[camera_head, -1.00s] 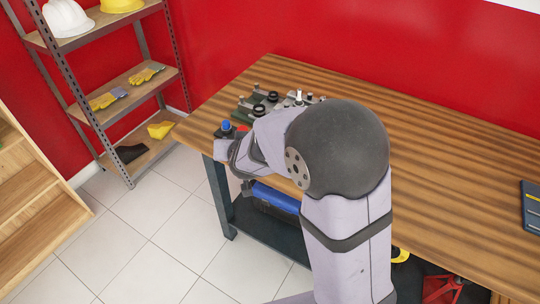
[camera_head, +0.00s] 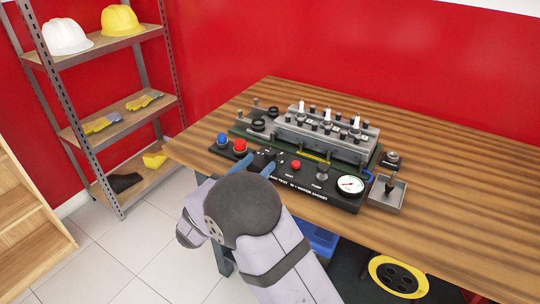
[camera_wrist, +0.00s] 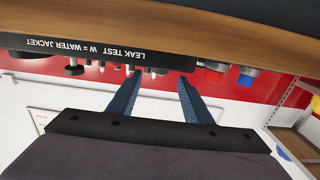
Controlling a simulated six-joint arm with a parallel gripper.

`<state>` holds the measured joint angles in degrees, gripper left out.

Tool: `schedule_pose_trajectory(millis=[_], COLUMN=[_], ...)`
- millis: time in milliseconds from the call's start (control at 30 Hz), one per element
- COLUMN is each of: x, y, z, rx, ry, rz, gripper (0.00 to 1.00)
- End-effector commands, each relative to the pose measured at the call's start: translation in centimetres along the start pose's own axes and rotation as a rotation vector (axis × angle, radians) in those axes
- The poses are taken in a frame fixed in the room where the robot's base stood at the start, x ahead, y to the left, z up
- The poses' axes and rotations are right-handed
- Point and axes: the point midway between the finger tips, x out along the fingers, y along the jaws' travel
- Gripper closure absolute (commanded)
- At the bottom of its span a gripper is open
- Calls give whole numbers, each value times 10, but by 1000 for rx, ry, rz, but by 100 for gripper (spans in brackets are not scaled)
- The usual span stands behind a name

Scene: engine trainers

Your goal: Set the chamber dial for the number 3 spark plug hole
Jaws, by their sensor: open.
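The engine trainer's black front panel (camera_head: 313,196) carries lettering that includes "LEAK TEST" and "W = WATER JACKET". A small dark knob (camera_head: 270,154) stands near my gripper on the panel's left half; it looks like the chamber dial, but its setting cannot be read. The grey cylinder head (camera_head: 318,143) behind it has white-topped plugs on top; hole numbers are not readable. My gripper (camera_head: 256,165) is open and empty at the panel's front edge, two blue fingers apart. In the wrist view, the gripper (camera_wrist: 160,78) points at the upside-down panel (camera_wrist: 72,48).
A blue button (camera_head: 222,140) and a red button (camera_head: 239,146) stand left of the knob. A smaller red button (camera_head: 295,165), a pump knob (camera_head: 322,172) and a gauge (camera_head: 350,186) lie right. A small metal tray (camera_head: 387,205) is beside the panel. The wooden table (camera_head: 460,215) is clear farther right.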

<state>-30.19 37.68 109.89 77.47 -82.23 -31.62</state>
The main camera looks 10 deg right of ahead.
Motion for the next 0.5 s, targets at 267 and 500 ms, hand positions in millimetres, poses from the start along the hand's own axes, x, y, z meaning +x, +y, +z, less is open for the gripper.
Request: schedule_pose_trajectory(millis=[267,500], x=[27,57], y=[1,1], z=[-1,-1], rx=[1,1], ry=[-1,-1], rz=[3,1], gripper=[55,55])
